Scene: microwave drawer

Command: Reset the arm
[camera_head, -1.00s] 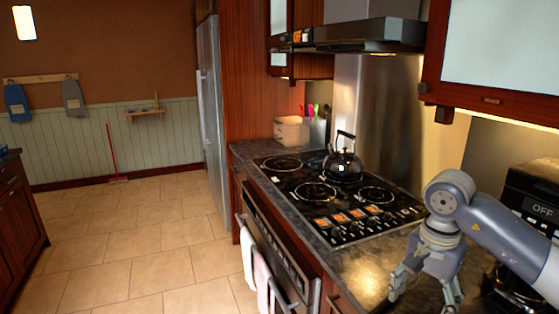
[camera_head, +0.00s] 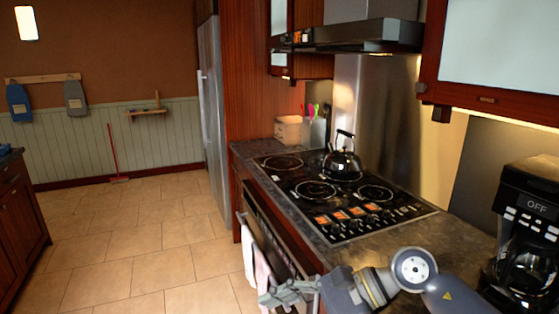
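My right arm comes in from the lower right. Its grey gripper (camera_head: 272,297) points left at the bottom of the head view, in front of the oven front and beside the counter edge. The fingers are seen from the side and overlap, so their opening is unclear; no object shows in them. My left gripper is out of view.
The black stovetop (camera_head: 330,197) carries a kettle (camera_head: 342,164). A coffee maker (camera_head: 527,225) stands at the right of the counter (camera_head: 440,240). Towels (camera_head: 248,250) hang on the oven front. A range hood (camera_head: 365,36) is above. The tiled floor (camera_head: 140,245) at left is clear.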

